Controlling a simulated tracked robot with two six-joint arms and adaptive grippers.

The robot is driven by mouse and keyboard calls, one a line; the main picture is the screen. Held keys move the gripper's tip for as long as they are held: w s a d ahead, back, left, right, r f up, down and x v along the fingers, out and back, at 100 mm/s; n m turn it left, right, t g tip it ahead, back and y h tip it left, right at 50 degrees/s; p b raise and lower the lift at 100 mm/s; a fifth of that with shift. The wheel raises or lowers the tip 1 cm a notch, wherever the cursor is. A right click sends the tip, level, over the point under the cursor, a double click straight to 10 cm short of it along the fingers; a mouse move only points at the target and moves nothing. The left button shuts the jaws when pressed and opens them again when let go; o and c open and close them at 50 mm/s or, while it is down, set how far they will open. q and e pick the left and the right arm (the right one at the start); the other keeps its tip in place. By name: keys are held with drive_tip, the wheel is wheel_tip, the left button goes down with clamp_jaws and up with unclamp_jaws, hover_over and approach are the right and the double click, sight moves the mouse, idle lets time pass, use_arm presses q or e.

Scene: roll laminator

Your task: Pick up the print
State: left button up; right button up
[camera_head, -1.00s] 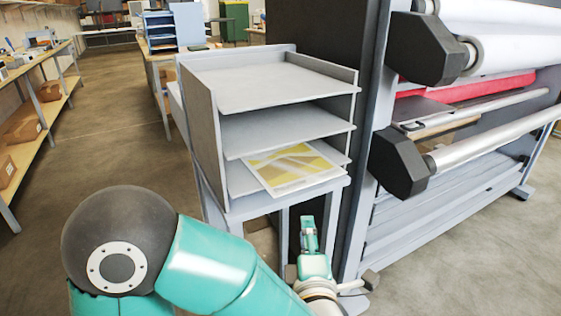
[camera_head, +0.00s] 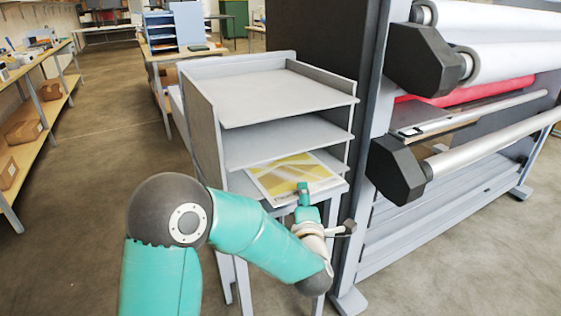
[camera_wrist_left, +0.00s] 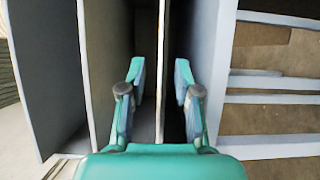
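The print (camera_head: 287,172), a yellow and white sheet, lies in the lowest compartment of the grey shelf rack (camera_head: 290,83), its front part sticking out past the rack's front. My left gripper (camera_head: 304,190) is at the front edge of the print. In the left wrist view my left gripper (camera_wrist_left: 160,66) is open, with a finger on each side of a thin pale edge, apparently the print (camera_wrist_left: 161,45) seen edge-on. A gap shows between each finger and that edge. My right gripper is not in view.
The rack's middle shelf (camera_head: 285,141) lies above the print. A roll laminator with a dark roller end block (camera_head: 397,170) stands close on the right. A wooden workbench (camera_head: 40,100) is at the far left. The floor between is clear.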

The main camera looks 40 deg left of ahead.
use_arm(q)
drive_tip(key=shift+x, duration=0.85)
clamp_jaws()
drive_tip(key=shift+s+d, duration=0.1)
